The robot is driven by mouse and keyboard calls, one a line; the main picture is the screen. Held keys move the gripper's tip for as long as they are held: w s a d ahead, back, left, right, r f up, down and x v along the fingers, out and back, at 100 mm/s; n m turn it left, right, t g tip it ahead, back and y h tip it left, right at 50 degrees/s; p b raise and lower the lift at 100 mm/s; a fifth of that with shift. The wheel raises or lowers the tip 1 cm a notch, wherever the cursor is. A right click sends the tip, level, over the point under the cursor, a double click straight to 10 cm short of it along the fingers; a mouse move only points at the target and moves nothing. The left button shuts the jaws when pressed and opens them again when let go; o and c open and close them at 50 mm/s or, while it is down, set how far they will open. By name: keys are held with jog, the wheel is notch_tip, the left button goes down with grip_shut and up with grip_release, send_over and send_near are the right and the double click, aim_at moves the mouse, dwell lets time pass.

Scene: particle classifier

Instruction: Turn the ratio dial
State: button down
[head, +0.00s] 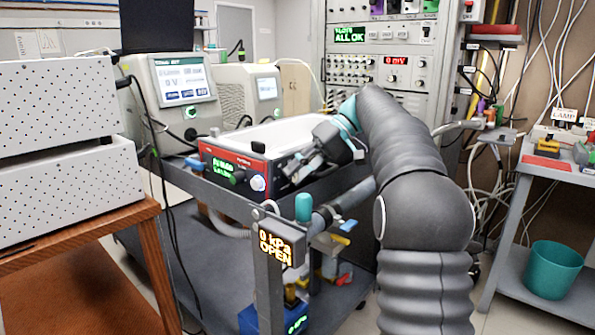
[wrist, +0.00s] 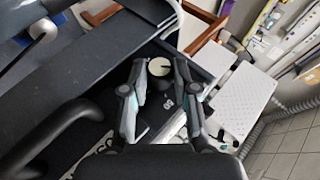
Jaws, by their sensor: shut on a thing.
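In the wrist view a round pale dial (wrist: 159,67) with a dark pointer mark sits between my fingertips. I take it to be the ratio dial, but no label on it is readable. My gripper (wrist: 160,74) is closed in on it from both sides. In the head view my gripper (head: 288,172) is at the right end of the red-fronted instrument (head: 226,161), reaching down and left. A pale round knob (head: 258,184) shows just left of the fingertips, with a black knob (head: 238,177) beside it. The fingers partly hide that end of the front.
The instrument stands on a dark cart (head: 178,176). A small display (head: 275,247) reading "0 kPa OPEN" and a teal-capped part (head: 303,207) are below my gripper. Grey monitors (head: 182,90) stand behind left. A wooden stand (head: 90,262) with white perforated boxes is at left.

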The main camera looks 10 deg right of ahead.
jog(key=shift+f+g+y, duration=0.1)
jog(key=shift+g+y, duration=0.2)
jog(key=shift+y, duration=0.1)
dwell(0.3)
jog(key=c, duration=0.9)
grip_release()
